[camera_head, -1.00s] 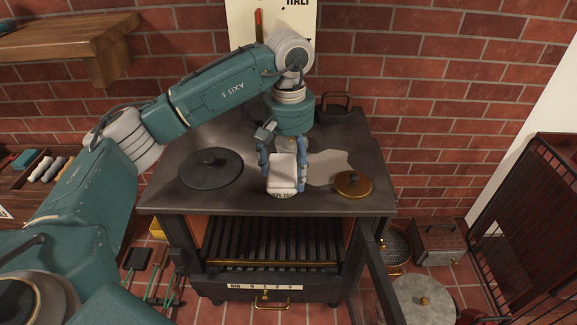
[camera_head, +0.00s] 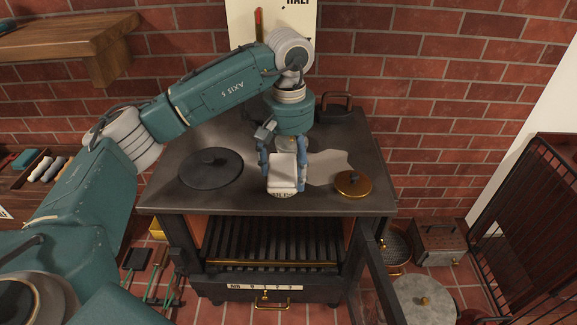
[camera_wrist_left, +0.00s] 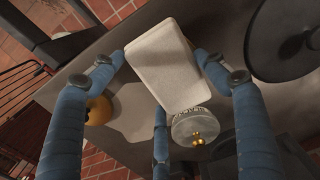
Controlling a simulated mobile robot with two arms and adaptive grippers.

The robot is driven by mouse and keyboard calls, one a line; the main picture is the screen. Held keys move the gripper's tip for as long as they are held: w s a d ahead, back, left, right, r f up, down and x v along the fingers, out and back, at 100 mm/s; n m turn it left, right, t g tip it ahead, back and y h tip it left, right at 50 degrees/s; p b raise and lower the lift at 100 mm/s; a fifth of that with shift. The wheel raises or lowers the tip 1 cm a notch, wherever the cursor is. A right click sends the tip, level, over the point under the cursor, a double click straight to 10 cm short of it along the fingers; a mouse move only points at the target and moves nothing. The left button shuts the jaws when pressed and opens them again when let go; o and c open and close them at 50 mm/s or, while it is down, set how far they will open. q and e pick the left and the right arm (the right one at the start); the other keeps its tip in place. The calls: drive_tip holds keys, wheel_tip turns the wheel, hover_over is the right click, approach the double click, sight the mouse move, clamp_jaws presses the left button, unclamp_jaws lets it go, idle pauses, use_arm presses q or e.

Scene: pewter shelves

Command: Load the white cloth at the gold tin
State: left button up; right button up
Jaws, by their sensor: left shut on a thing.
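The white cloth (camera_head: 283,172) shows as a thick pale pad with rounded corners. My left gripper (camera_head: 283,164) is shut on it above the front middle of the dark stove top (camera_head: 245,198). The cloth (camera_wrist_left: 168,62) fills the middle of the left wrist view, between my fingers (camera_wrist_left: 160,85). A low round gold thing with a dark knob, maybe the gold tin (camera_head: 353,184), sits to the right, apart from the cloth. A pale lettered tin with a gold knob (camera_wrist_left: 194,128) shows beside the cloth in the wrist view; contact is unclear. My right gripper is out of view.
A black round lid (camera_head: 210,167) lies on the stove top at left. A dark handled pan (camera_head: 334,106) stands at the back. An open stove door (camera_head: 381,283) juts forward at right.

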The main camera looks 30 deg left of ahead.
sight(288, 168)
use_arm(q)
drive_tip(key=shift+r+p, duration=2.15)
drive_tip(key=shift+r, duration=1.35)
drive_tip(key=shift+f, duration=0.1)
